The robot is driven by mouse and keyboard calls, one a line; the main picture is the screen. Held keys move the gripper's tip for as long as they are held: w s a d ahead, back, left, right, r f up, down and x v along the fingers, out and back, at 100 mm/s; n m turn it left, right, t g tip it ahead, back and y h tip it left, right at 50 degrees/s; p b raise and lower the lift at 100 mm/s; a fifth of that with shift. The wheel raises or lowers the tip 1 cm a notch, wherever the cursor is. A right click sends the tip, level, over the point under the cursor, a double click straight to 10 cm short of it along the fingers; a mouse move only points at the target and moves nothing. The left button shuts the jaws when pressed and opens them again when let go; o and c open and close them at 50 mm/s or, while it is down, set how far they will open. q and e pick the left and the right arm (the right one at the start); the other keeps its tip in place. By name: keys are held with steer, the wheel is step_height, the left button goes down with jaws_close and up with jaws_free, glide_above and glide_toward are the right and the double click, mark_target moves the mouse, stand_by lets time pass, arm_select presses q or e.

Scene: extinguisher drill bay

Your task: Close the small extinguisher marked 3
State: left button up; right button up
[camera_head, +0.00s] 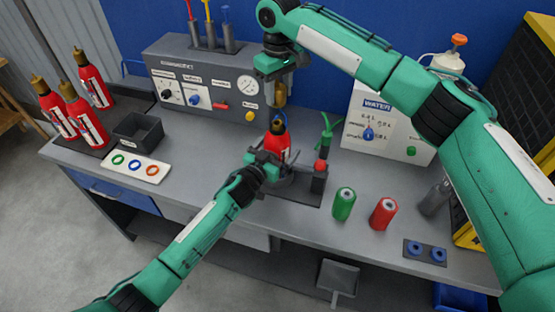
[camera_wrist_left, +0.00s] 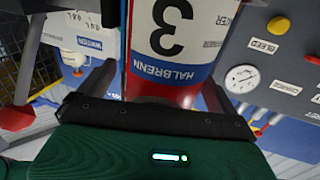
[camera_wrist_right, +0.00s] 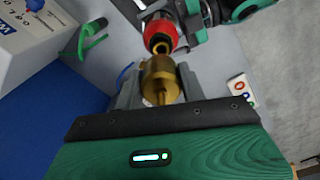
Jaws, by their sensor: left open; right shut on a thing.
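The small red extinguisher marked 3 (camera_head: 277,147) stands upright on the bench; its white label with the 3 fills the upper middle of the left wrist view (camera_wrist_left: 180,35). My left gripper (camera_head: 272,163) is open, its fingers on either side of the extinguisher's body. My right gripper (camera_head: 280,82) is shut on a brass valve head (camera_head: 280,95), held above the extinguisher's neck. In the right wrist view the brass head (camera_wrist_right: 160,80) lines up closely with the red top (camera_wrist_right: 158,36); I cannot tell whether they touch. Blue shows around the neck in the head view.
A grey panel with a gauge (camera_head: 247,84) stands behind left, a white water unit (camera_head: 375,125) behind right. A green cylinder (camera_head: 343,204) and a red cylinder (camera_head: 383,213) stand at right.

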mark_target(278, 107)
arm_select(q)
steer(key=shift+w+d, duration=0.1)
steer(key=shift+w, duration=0.05)
steer(key=c, duration=1.5)
arm_select(e)
steer(key=shift+f, duration=2.4)
steer(key=shift+f, duration=0.1)
steer(key=shift+f, duration=0.8)
steer(key=shift+f, duration=0.55)
